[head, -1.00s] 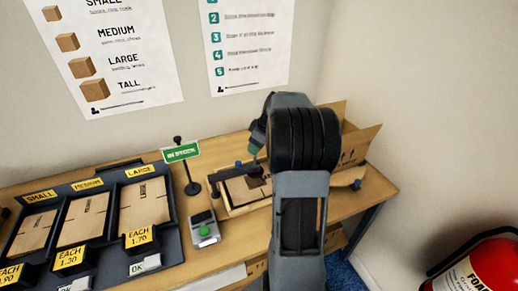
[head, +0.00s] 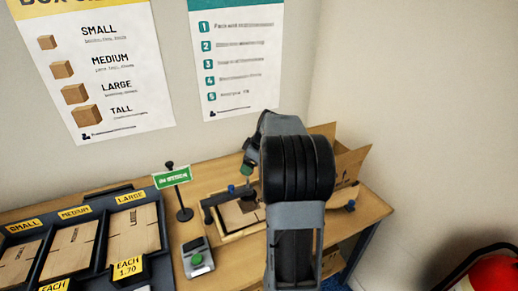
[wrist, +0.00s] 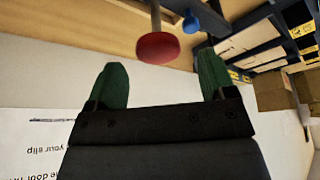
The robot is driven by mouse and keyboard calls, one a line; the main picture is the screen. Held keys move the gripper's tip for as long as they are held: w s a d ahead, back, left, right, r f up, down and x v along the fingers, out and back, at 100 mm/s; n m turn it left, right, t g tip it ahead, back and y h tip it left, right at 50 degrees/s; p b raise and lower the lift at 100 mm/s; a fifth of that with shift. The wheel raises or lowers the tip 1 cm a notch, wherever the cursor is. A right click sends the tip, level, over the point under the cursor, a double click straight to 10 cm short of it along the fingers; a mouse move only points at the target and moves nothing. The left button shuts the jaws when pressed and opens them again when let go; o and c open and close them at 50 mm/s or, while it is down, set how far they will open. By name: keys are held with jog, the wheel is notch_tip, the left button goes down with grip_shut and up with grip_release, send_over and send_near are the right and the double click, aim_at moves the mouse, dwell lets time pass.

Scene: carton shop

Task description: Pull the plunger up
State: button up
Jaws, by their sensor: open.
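A red round knob (wrist: 158,47) on a thin rod shows at the top middle of the wrist view; I take it for the plunger. My gripper (wrist: 162,64) is open, its two green fingers on either side of the knob. The knob sits level with or just beyond the fingertips; I cannot tell whether either touches it. In the head view my gripper (head: 247,170) is small, over the wooden jig (head: 240,233) on the bench. My arm hides the red knob and part of the jig there.
A blue knob (wrist: 190,22) is close to the red one. An open carton (head: 346,165) stands behind my arm.

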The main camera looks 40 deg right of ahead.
jog(key=v, duration=1.1)
jog(key=shift+r, duration=0.4)
jog(key=shift+s+d, duration=0.1)
jog(key=shift+s, duration=0.05)
